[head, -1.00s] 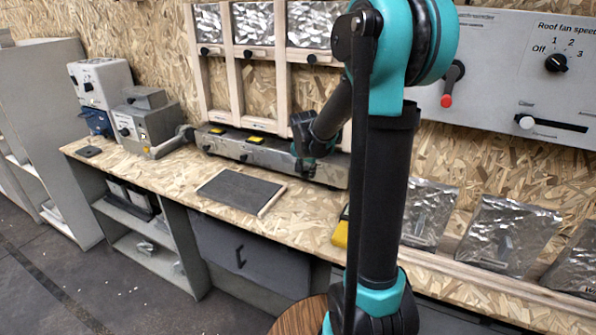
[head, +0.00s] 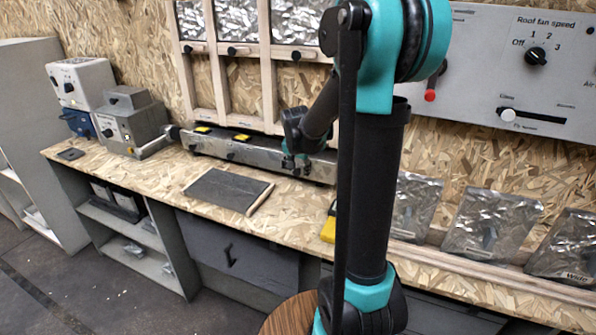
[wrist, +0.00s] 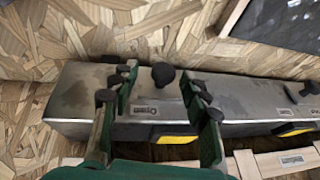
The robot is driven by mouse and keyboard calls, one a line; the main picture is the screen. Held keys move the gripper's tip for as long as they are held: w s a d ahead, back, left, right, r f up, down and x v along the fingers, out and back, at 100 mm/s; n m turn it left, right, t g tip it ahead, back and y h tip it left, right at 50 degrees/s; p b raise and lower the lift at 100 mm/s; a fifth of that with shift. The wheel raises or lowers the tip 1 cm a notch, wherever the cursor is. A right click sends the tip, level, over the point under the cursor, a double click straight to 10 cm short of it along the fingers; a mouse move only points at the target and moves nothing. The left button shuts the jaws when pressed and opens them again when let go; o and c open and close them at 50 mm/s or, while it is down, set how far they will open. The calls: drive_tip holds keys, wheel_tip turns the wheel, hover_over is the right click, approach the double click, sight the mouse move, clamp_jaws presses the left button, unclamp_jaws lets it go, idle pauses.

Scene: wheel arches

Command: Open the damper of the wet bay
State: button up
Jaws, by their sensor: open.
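A long grey metal box (head: 225,150) with small black knobs and yellow tags stands on the workbench against the wall. In the wrist view, a black knob (wrist: 163,75) on the box (wrist: 85,95) shows between my open fingers; I cannot tell how far below them it is. My gripper (wrist: 160,80) is open and empty, over one end of the box. In the head view my gripper (head: 295,165) is at the right part of the box.
A wooden frame (head: 222,75) with foil-covered panels and black knobs stands above the box. A dark board (head: 228,190) lies on the bench in front. A grey machine (head: 130,120) is at left. A control panel (head: 480,70) hangs at right.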

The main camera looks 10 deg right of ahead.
drive_tip(key=v, duration=1.1)
drive_tip(key=shift+s+r, duration=0.1)
drive_tip(key=shift+s, duration=0.1)
